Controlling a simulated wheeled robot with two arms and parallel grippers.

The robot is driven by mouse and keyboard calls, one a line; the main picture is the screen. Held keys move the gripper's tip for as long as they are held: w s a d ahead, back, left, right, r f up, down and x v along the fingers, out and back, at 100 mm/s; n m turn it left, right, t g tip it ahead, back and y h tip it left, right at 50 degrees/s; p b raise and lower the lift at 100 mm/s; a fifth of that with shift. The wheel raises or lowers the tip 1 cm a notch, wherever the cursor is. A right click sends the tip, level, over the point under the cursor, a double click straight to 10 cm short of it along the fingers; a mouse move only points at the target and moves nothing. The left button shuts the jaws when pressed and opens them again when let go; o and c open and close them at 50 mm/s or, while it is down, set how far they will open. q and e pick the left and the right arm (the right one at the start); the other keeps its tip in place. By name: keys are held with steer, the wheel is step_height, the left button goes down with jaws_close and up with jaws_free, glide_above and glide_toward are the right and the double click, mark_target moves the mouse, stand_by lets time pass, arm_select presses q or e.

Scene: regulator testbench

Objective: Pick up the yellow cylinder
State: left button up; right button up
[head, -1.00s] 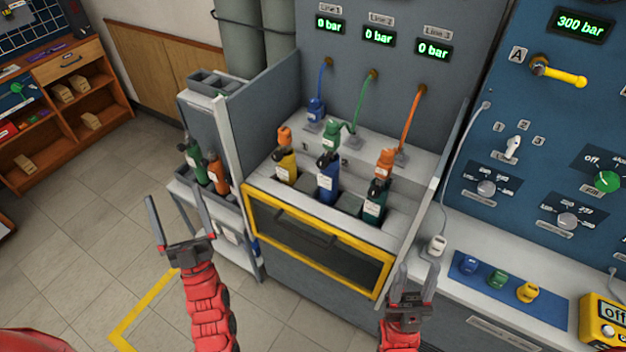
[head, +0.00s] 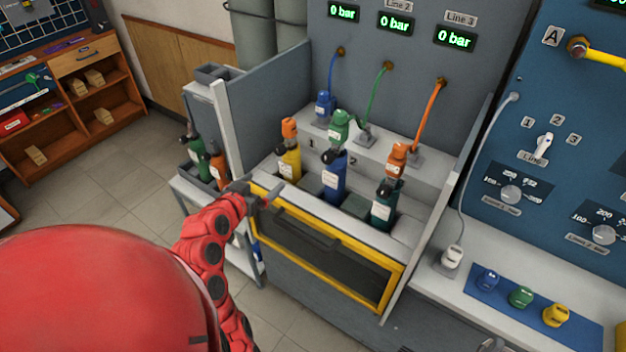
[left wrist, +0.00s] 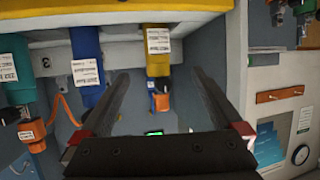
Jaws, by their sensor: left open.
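The yellow cylinder (head: 290,167) stands upright in the leftmost slot of the test bench, with a white label, a black neck and an orange top. My left gripper (head: 258,192) is open and empty at the bench's front left, in front of the yellow cylinder and apart from it. In the left wrist view, which is upside down, the yellow cylinder (left wrist: 157,67) shows beyond and between the two open fingers (left wrist: 161,76). A small dark part at the head view's bottom edge may be my right gripper (head: 490,346); its jaws cannot be made out.
A blue cylinder (head: 334,182) and a dark green cylinder (head: 383,212) stand to the right in the bench. The yellow-framed door (head: 320,256) hangs at the front. A grey side panel (head: 262,112) rises on the left. A side cart holds green (head: 196,150) and orange (head: 217,170) cylinders.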

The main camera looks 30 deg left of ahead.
mark_target(286, 166)
arm_select(q)
steer(key=p+x, duration=0.3)
steer(key=x, duration=0.9)
steer(key=shift+d, duration=0.15)
steer(key=shift+w+f+p, duration=0.2)
steer(key=shift+w+p, duration=0.2)
steer(key=shift+w, duration=0.05)
steer(key=x, duration=0.1)
steer(key=p+x, duration=0.1)
steer(key=x, duration=0.1)
steer(key=shift+w+d, duration=0.1)
steer(key=shift+d, duration=0.1)
steer(key=shift+w+f, duration=0.35)
steer(key=shift+w, duration=0.2)
jaws_close()
